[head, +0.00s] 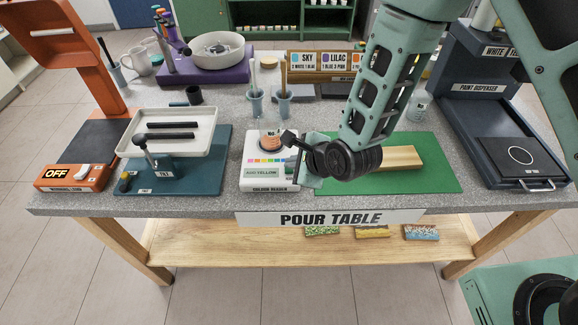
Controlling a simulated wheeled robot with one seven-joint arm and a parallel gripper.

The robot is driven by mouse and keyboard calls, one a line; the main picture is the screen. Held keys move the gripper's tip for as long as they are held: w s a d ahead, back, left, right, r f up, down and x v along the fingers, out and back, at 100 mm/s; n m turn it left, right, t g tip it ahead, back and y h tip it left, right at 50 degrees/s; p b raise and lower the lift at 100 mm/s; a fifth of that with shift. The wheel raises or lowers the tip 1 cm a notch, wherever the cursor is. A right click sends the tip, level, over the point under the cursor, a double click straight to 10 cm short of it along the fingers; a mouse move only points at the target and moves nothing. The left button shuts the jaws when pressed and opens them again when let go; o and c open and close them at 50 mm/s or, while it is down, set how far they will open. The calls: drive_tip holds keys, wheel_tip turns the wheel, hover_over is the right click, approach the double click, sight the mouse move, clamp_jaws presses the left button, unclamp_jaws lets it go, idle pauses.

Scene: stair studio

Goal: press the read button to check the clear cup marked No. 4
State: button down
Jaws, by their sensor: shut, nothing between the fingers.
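The white colour reader (258,184) stands near the front middle of the table. Its display reads "ADD YELLOW" below a strip of coloured patches. A small cup with salmon-orange contents (270,141) sits on top of the reader; I cannot read a number on it. My gripper (289,138) is shut and empty, reaching in from the right over the reader's right side, just right of the cup. I cannot tell whether it touches anything. I cannot make out the read button; my gripper and wrist cover the reader's right part.
A green mat (430,177) with a wooden board (402,157) lies right, partly behind my arm. A white tray (205,145) stands left on a teal base. The paint dispenser (480,87) is at right, an orange machine (75,178) reading "OFF" at left. Cups stand behind the reader.

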sight(292, 171)
drive_tip(key=shift+r, duration=0.6)
drive_tip(key=shift+r+p, duration=0.1)
drive_tip(key=shift+p, duration=0.25)
wheel_tip(292, 171, up, 4)
drive_tip(key=p, duration=0.3)
drive_tip(key=shift+r, duration=0.4)
drive_tip(key=shift+s+r, duration=0.1)
drive_tip(key=shift+r, duration=0.1)
drive_tip(key=s+d+r+n+g+h, duration=0.2)
drive_tip(key=s+d+r+n, duration=0.3)
drive_tip(key=s+r+n, duration=0.3)
drive_tip(key=s+d+r+n+g+h, duration=0.3)
drive_tip(key=s+r+n, duration=0.6)
drive_tip(key=s+n, duration=0.6)
drive_tip(key=d+n+g, duration=0.2)
drive_tip(key=d+n, duration=0.1)
drive_tip(key=shift+s+r+n, duration=0.15)
drive_tip(key=shift+r+n, duration=0.05)
drive_tip(key=shift+n, duration=0.2)
